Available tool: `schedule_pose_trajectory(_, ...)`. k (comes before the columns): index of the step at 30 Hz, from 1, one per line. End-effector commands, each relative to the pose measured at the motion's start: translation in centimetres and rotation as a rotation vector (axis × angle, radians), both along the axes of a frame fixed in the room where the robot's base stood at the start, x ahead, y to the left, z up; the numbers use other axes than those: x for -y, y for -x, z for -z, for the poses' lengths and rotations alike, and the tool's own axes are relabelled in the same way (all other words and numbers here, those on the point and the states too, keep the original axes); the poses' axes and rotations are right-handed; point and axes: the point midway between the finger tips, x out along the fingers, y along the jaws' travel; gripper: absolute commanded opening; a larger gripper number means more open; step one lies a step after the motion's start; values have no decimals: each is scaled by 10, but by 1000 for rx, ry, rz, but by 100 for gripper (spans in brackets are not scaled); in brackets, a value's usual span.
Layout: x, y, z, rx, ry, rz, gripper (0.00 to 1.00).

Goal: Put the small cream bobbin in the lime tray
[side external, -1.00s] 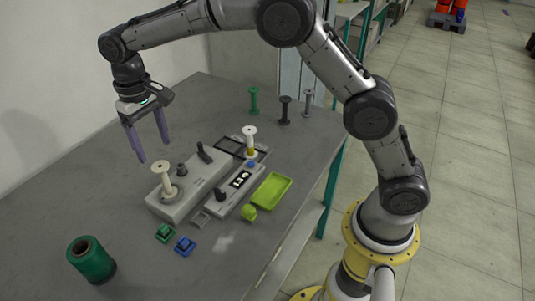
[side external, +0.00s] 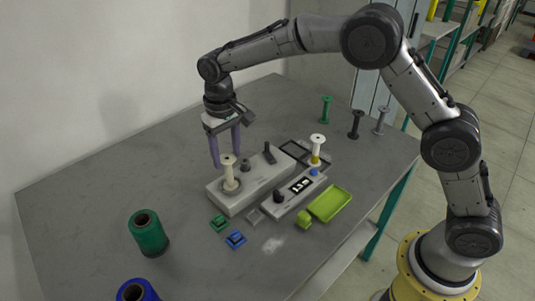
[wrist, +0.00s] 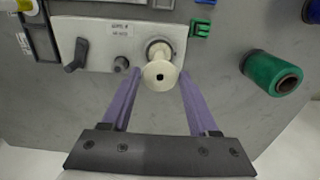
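A cream bobbin (side external: 229,172) stands upright on the round spindle of the grey winding machine (side external: 238,193). In the wrist view it (wrist: 160,73) shows end-on between the fingers' tips. A second cream bobbin (side external: 318,146) stands at the machine's far right on a yellow part; I cannot tell which is the smaller. The lime tray (side external: 330,203) lies empty on the table right of the machine.
A lime block (side external: 304,219) sits by the tray. Green (side external: 219,223) and blue (side external: 236,239) blocks lie in front. Large green (side external: 148,233) and blue (side external: 137,291) spools stand front left. Several bobbins stand at the back.

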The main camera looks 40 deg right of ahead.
Motion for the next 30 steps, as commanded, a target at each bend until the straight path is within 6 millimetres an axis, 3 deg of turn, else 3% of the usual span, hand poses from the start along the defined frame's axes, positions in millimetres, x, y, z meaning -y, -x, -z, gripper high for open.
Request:
schedule_pose_trajectory(1, 0, 0, 0, 0, 0, 0, 50)
schedule_pose_trajectory(6, 0, 0, 0, 0, 0, 0, 19)
schedule_pose_trajectory(7, 0, 0, 0, 0, 0, 0, 17)
schedule_pose_trajectory(30, 0, 0, -39, 2, -1, 0, 17)
